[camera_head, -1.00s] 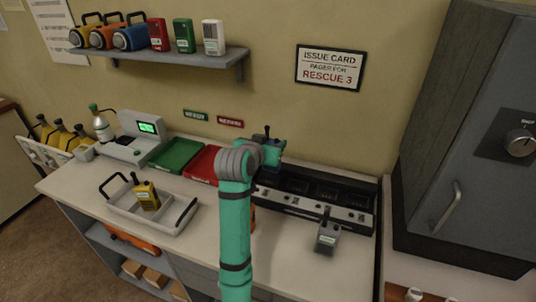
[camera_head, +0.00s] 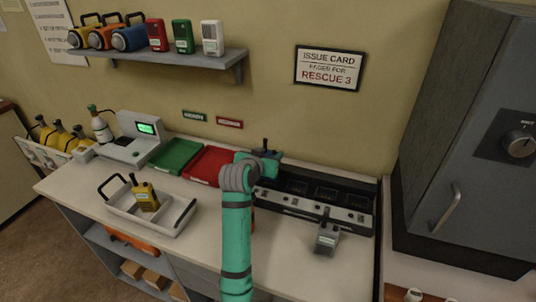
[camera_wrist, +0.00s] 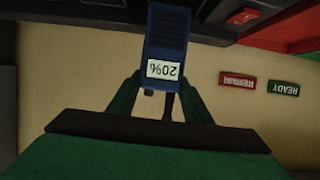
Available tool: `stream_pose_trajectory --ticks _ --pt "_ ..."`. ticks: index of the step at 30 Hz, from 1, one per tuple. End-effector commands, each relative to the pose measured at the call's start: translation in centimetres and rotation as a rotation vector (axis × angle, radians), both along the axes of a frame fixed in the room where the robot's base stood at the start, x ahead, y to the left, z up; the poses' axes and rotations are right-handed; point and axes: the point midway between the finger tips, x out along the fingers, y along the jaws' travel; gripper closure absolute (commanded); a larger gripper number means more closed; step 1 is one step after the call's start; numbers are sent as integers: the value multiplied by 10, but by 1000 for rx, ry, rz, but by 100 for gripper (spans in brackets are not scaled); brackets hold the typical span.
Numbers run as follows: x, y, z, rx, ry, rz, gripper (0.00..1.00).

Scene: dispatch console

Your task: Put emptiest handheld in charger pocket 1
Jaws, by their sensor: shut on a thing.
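My gripper (camera_wrist: 160,85) is shut on a blue handheld (camera_wrist: 167,40), whose label reads 20% and shows upside down in the wrist view. In the head view the blue handheld (camera_head: 266,152) is upright at the left end of the black charger (camera_head: 345,216); my arm partly hides that end. I cannot tell whether its base is inside a pocket. A grey handheld (camera_head: 327,239) is at the charger's front edge. A yellow handheld (camera_head: 146,198) stands in the light tray (camera_head: 172,226) on the left. Their labels are too small to read.
A green tray (camera_head: 176,153) and a red tray (camera_head: 208,165) lie left of the charger, below READY and REPAIR signs. A scale-like device (camera_head: 140,140) stands at the back left. A grey cabinet (camera_head: 470,130) is on the right. The front counter is mostly clear.

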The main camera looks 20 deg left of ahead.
Motion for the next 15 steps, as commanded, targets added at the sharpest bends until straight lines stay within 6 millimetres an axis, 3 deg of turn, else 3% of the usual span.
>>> stream_pose_trajectory --ticks 14,15 --pt "-2 6 -13 -1 3 7 90" --pt "-2 6 -14 -2 5 7 52"
